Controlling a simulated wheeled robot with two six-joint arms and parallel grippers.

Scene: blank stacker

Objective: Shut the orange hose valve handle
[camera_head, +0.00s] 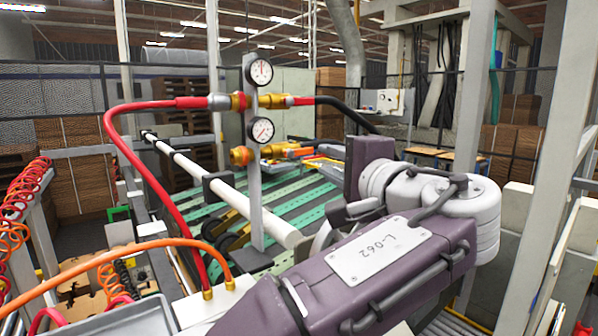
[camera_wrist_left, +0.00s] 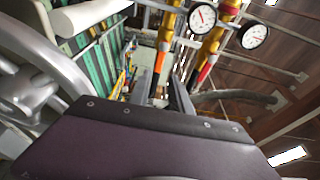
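My right gripper is not in view.
The upper gauge (camera_head: 258,71) and lower gauge (camera_head: 260,130) sit close above the handle. A red hose (camera_head: 133,150) loops left from the upper fitting, and an orange hose (camera_head: 120,252) crosses the lower left. A white roller (camera_head: 200,176) runs behind the post.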

